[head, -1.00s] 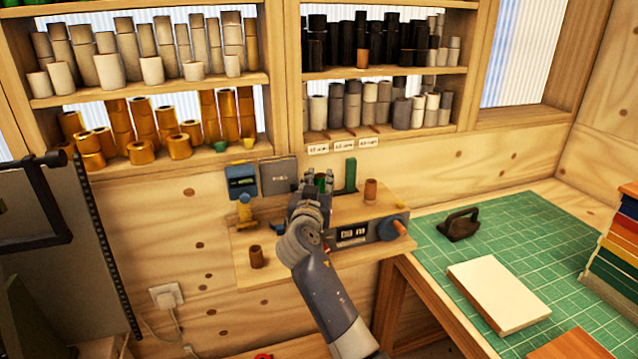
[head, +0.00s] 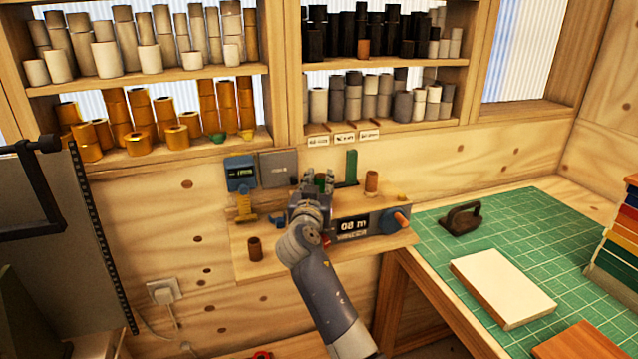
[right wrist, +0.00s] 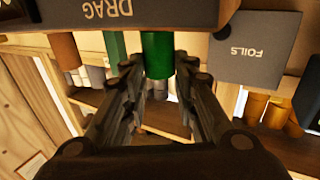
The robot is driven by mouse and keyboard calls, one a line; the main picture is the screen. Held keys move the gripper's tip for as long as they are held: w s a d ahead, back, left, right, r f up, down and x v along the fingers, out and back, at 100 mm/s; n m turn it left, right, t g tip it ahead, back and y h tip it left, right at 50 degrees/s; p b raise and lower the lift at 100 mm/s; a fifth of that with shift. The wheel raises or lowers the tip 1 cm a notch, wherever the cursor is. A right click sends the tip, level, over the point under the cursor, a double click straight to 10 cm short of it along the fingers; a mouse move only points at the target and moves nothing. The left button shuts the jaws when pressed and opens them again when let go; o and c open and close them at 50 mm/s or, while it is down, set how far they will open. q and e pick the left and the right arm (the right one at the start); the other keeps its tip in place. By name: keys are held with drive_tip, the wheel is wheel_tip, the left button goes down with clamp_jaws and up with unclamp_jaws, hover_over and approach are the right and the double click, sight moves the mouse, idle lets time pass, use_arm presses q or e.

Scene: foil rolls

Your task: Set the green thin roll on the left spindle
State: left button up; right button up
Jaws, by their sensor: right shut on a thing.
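The green thin roll (right wrist: 157,54) is upright between the fingertips of my right gripper (right wrist: 157,75). In the head view only a small green bit of the roll (head: 320,179) shows between the fingers. My right gripper (head: 318,184) is shut on it, over the middle of the wooden shelf with the winding device. A taller green upright piece (head: 351,168) stands just right of the gripper. I cannot clearly make out the left spindle; the gripper and arm cover part of the device. My left gripper is not in view.
The device has a display (head: 353,227) and an orange-tipped knob (head: 397,219). Brown rolls stand at the shelf's left (head: 255,248) and right (head: 371,183). A blue box (head: 240,173) and grey plate (head: 278,168) are on the wall. Shelves of rolls are above.

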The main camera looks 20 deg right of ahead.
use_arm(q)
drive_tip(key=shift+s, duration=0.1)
use_arm(e)
drive_tip(key=o, duration=0.9)
drive_tip(key=shift+c, duration=0.2)
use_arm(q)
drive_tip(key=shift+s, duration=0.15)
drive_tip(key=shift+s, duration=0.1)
use_arm(e)
drive_tip(key=shift+v, duration=3.8)
drive_tip(key=shift+f, duration=0.1)
